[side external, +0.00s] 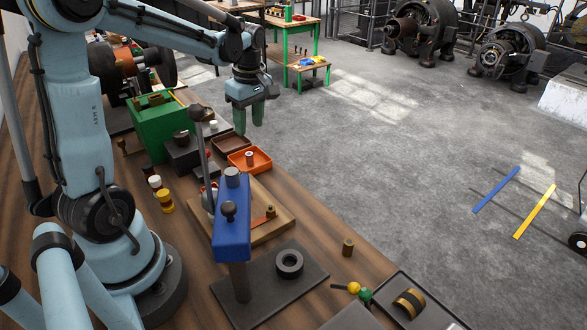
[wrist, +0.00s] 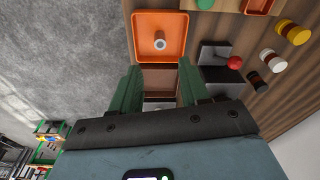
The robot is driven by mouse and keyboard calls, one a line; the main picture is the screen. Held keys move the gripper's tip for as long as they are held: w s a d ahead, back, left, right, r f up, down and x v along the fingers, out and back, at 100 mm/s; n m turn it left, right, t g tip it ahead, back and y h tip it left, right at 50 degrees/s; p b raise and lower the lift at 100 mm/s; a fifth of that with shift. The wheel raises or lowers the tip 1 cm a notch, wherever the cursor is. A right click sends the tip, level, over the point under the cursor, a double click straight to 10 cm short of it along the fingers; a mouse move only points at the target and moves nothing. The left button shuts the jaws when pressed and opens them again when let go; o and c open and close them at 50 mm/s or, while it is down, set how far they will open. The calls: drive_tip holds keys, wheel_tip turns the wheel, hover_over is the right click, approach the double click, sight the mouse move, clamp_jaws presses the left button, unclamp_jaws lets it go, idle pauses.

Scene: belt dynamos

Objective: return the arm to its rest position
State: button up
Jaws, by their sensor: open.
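My gripper (side external: 248,117) has green fingers pointing down. In the side view it hangs above the far part of the workbench (side external: 340,262), near the bench's right edge, and touches nothing there. In the wrist view the two green fingers (wrist: 153,90) stand apart with nothing held between them. A brown tray (side external: 231,143) lies below and just in front of the gripper. An orange tray (side external: 250,160) with a small metal cylinder (side external: 249,157) in it is beside that; the orange tray also shows in the wrist view (wrist: 143,50).
A blue press (side external: 231,220) with a lever stands at the front of the bench, a dark ring (side external: 289,264) on its base plate. A green box (side external: 160,128) and yellow-capped (side external: 165,200) and white-capped (side external: 155,183) pieces stand near my arm.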

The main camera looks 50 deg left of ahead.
sight(249, 154)
drive_tip(key=f, duration=0.6)
drive_tip(key=a+f, duration=0.1)
drive_tip(key=f, duration=0.2)
drive_tip(key=shift+s+f, duration=0.1)
drive_tip(key=shift+s, duration=0.05)
drive_tip(key=shift+r, duration=0.3)
